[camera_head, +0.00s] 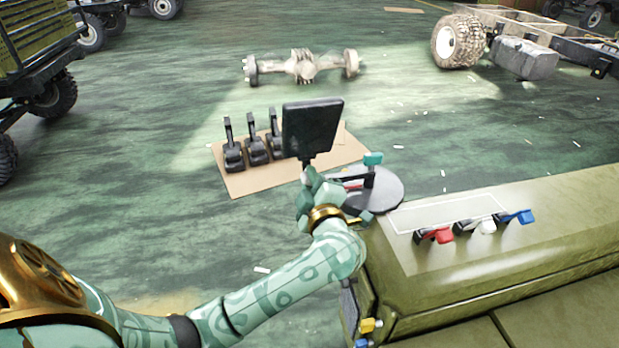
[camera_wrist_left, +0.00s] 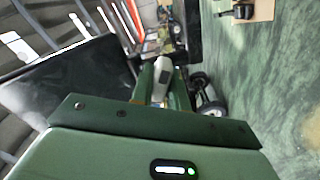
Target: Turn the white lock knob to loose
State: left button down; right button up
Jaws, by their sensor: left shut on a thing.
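My left gripper (camera_head: 312,186) reaches in at the centre of the head view, just below a black screen (camera_head: 312,128) on a short post. It is shut on a white knob, whose pale end (camera_wrist_left: 162,70) shows between the fingers in the left wrist view. In the head view the knob is mostly hidden by the gripper, so I cannot tell its exact turn. My right gripper is not in view.
A round dark base (camera_head: 385,192) with a teal-tipped lever (camera_head: 373,159) stands just right of the gripper. A green console (camera_head: 520,250) carries red (camera_head: 441,236), white (camera_head: 487,227) and blue (camera_head: 519,217) switches. Black pedals (camera_head: 257,152) stand on a tan board (camera_head: 240,185).

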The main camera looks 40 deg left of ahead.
pick_arm(q)
jog(key=n+p, duration=0.1)
jog(key=n, duration=0.1)
jog(key=shift+n, duration=0.4)
jog(key=shift+f+n+p, duration=0.2)
jog(key=shift+n+p, duration=0.25)
jog(key=shift+n, duration=0.75)
jog(key=c, duration=1.4)
grip_release()
